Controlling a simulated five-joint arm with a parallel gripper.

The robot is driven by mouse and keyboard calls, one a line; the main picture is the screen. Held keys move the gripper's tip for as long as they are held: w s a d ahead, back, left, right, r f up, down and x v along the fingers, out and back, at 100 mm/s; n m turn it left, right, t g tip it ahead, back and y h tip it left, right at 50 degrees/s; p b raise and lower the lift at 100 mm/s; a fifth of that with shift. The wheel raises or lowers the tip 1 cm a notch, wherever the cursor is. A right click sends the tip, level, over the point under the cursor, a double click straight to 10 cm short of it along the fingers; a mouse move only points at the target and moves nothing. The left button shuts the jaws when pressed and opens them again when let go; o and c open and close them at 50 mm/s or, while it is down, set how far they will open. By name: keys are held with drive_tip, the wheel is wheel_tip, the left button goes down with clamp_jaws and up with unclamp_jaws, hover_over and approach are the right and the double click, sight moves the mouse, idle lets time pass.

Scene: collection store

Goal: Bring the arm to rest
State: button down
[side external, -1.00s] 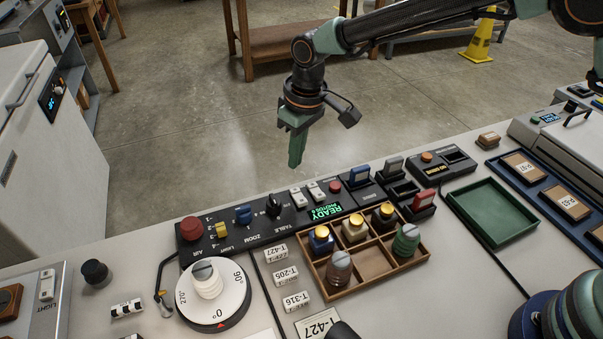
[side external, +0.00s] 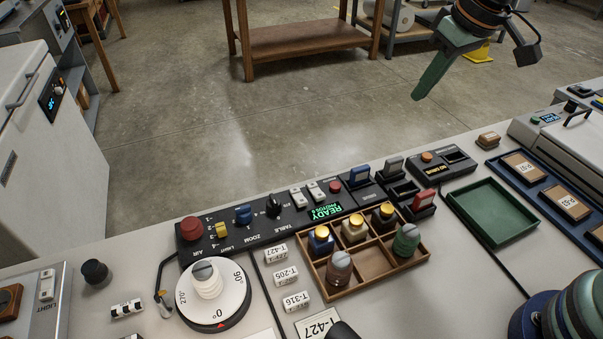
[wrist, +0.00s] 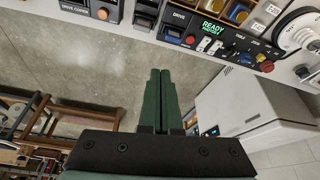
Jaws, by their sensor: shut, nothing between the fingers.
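My gripper (side external: 432,76) hangs at the upper right of the side external view, above the floor beyond the table's far edge. Its green fingers are shut together with nothing between them, and they point down and to the left. In the wrist view the two fingers (wrist: 160,72) lie side by side over the floor, apart from the table. Most of my arm is outside the side external view.
The control panel (side external: 287,220), the wooden compartment tray (side external: 375,263) with several spools, the turntable (side external: 235,297) and the green tray (side external: 490,207) are on the table. A white cabinet (side external: 35,150) stands left. A wooden bench (side external: 300,42) is behind. The floor between is clear.

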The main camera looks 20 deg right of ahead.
drive_tip(key=s+d+m+t, duration=0.1)
drive_tip(key=s+d+m, duration=0.1)
drive_tip(key=s+d, duration=0.6)
drive_tip(key=shift+s+f+t+h, duration=0.2)
drive_tip(key=shift+s+t+h, duration=0.15)
drive_tip(key=shift+s, duration=0.55)
